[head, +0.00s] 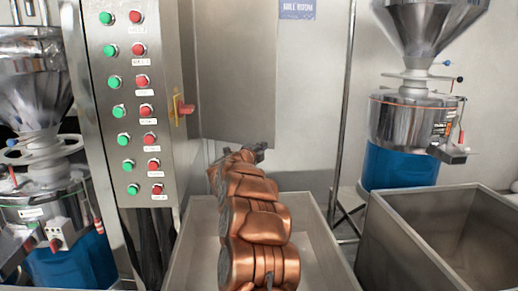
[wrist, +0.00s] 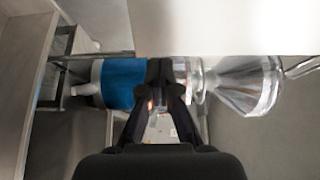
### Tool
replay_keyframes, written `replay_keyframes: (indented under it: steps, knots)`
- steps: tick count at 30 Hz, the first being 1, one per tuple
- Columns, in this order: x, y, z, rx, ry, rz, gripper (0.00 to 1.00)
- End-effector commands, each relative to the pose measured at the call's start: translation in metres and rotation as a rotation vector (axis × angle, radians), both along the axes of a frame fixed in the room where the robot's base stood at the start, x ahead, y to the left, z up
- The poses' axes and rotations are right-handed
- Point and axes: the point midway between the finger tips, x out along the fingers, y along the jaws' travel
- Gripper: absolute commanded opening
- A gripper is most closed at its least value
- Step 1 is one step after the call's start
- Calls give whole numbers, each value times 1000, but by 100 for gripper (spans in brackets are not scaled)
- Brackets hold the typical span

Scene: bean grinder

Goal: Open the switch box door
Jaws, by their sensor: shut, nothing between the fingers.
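The switch box (head: 135,100) stands at the left in the head view, with rows of green and red buttons on its front. A red handle on a yellow plate (head: 183,107) is on its right side. A flat grey panel (head: 237,65) stands out to the right of the box and looks like its door, standing open. My gripper (head: 256,148) is by the panel's lower edge; I cannot tell whether it touches. In the wrist view my gripper (wrist: 165,68) is shut and empty, and a pale flat surface (wrist: 225,25), likely the same panel, fills the top.
A grinder with a blue base (head: 402,165) stands at the right; it also shows in the wrist view (wrist: 124,84). Another grinder (head: 45,190) is at the far left. A metal bin (head: 385,235) is at the lower right. A grey tray (head: 318,235) lies under my arm.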

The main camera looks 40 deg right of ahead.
Motion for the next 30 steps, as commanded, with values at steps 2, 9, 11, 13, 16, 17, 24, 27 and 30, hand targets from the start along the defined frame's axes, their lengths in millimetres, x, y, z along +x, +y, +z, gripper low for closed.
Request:
replay_keyframes:
  steps: [2, 9, 11, 13, 16, 17, 24, 27, 30]
  knots:
    - [3, -9, 1, -3, 1, -3, 0]
    - [11, -30, 2, -3, 1, 0, 0]
    - [12, -34, 1, -3, 2, 0, 0]
    - [14, -38, 1, -3, 2, -1, 0]
    - [15, -43, 1, -3, 1, -1, 0]
    - [15, -45, 2, -3, 1, -1, 0]
    - [17, -48, 1, -3, 0, 0, 0]
    - [17, -48, 1, -2, 0, 0, 0]
    - [17, -48, 1, -2, 0, 0, 0]
